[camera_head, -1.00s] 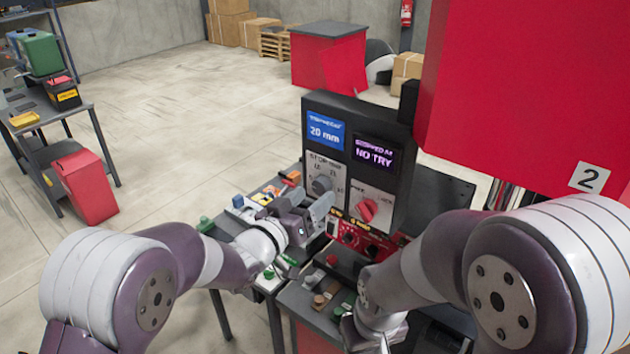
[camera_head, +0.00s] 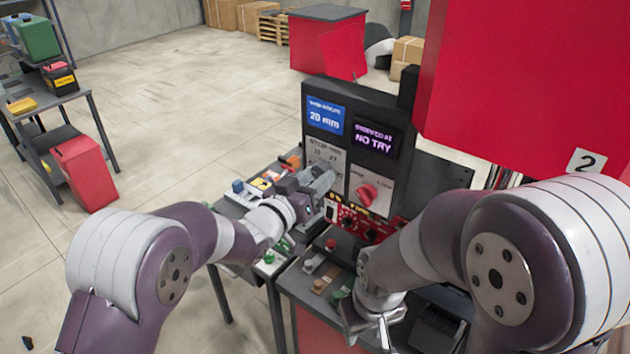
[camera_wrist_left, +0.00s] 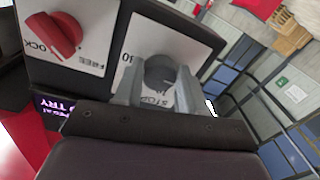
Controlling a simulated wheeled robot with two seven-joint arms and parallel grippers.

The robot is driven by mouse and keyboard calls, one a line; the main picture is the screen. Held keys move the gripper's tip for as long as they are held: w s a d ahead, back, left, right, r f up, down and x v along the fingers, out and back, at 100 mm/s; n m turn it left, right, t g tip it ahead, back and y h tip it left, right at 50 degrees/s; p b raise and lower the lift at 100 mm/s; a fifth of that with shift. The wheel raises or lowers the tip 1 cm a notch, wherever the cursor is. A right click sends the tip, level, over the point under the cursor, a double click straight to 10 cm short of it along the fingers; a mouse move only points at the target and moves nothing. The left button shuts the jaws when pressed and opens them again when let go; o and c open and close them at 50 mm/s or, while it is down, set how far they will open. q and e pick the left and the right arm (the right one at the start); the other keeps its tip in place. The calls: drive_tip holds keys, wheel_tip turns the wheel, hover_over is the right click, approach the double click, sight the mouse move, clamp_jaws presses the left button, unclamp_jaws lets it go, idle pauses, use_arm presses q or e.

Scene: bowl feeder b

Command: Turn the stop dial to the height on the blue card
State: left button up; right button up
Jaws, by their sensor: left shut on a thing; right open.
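The blue card (camera_head: 325,116) on the dark panel reads 20 mm. The stop dial, a grey knob (camera_wrist_left: 160,73) on a white plate, shows in the left wrist view between the fingers of my left gripper (camera_wrist_left: 155,88). My left gripper is shut on the knob. In the head view my left gripper (camera_head: 322,182) covers the knob and part of its scale, so its setting cannot be read. My right gripper (camera_head: 375,325) is low in front of the panel, open and empty.
A red knob (camera_head: 367,194) sits on the white plate to the right of the dial. A purple display (camera_head: 374,140) reads NO TRY. A red control strip (camera_head: 362,228) runs below. A large red cabinet (camera_head: 530,90) stands at the right.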

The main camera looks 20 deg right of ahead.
use_arm(q)
drive_tip(key=m+b, duration=0.3)
drive_tip(key=b, duration=0.2)
drive_tip(key=m+b, duration=0.4)
drive_tip(key=b, duration=0.1)
drive_tip(key=m+b, duration=0.4)
drive_tip(key=b, duration=0.1)
drive_tip(key=shift+w+a+f+h+b, duration=0.15)
drive_tip(key=shift+w+f+h+b, duration=0.1)
drive_tip(key=shift+h+b, duration=0.1)
drive_tip(key=m+b, duration=0.2)
drive_tip(key=shift+m, duration=0.4)
drive_tip(key=m+b, duration=0.2)
drive_tip(key=m, duration=0.1)
drive_tip(key=shift+a+r+m+b, duration=0.1)
drive_tip(key=shift+r+m+b, duration=0.05)
drive_tip(key=shift+m+b, duration=0.25)
drive_tip(key=m, duration=0.2)
drive_tip(key=m+b, duration=0.1)
drive_tip(key=shift+r+m+g+h+b, duration=0.15)
drive_tip(key=shift+m+g+h+b, duration=0.15)
drive_tip(key=shift+m, duration=0.1)
drive_tip(key=shift+w+m+b, duration=0.1)
drive_tip(key=shift+m+b, duration=0.4)
drive_tip(key=shift+m, duration=1)
drive_tip(key=o, duration=1)
drive_tip(key=shift+o, duration=0.3)
drive_tip(key=shift+r, duration=0.1)
